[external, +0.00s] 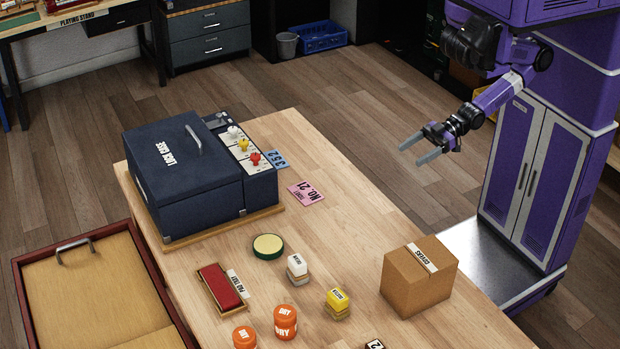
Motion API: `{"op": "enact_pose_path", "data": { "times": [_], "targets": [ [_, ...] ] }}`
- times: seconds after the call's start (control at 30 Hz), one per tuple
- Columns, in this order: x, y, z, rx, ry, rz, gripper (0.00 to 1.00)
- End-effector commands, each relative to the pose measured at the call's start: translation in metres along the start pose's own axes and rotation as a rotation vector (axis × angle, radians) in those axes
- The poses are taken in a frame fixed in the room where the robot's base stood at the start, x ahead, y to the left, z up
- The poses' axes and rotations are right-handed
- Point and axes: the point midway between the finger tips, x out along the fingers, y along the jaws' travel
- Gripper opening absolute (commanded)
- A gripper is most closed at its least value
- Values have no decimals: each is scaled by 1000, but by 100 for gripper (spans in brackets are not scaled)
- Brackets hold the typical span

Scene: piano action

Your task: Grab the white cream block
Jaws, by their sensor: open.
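A small white block (297,265) with dark lettering stands on the wooden table, near the middle of the picture. I take it as the white cream block; the lettering is too small to read surely. It has a darker lower part and stands apart from its neighbours. My gripper (412,153) is at the upper right, beyond the table's right edge and far from the block. Its two grey fingers are apart, with nothing between them.
A yellow block (338,302), orange jars (286,322), a round green-rimmed tin (268,246) and a red pad (221,287) surround the white block. A cardboard box (420,277) stands right, a dark blue case (182,180) at the back left. The table's back right is mostly clear.

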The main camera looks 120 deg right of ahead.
Motion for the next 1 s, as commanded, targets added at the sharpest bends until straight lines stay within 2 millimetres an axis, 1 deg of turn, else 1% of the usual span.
{"op": "enact_pose_path", "data": {
  "times": [0.07,0.13,0.27,0.37,0.4,0.57,0.77,0.8,0.97,1.0],
  "targets": [
    [2,-2,-2,-2,8,-9,73],
    [10,-4,-10,-5,37,-20,73],
    [37,-12,-30,-10,127,-54,73],
    [66,-23,-41,-28,193,-89,73],
    [78,-28,-42,-37,212,-102,73],
    [128,-52,-46,-63,254,-155,73],
    [197,-86,-51,-85,263,-207,73],
    [212,-94,-53,-87,261,-216,73],
    [269,-123,-63,-98,240,-235,73],
    [284,-131,-66,-98,232,-238,73]
  ]
}}
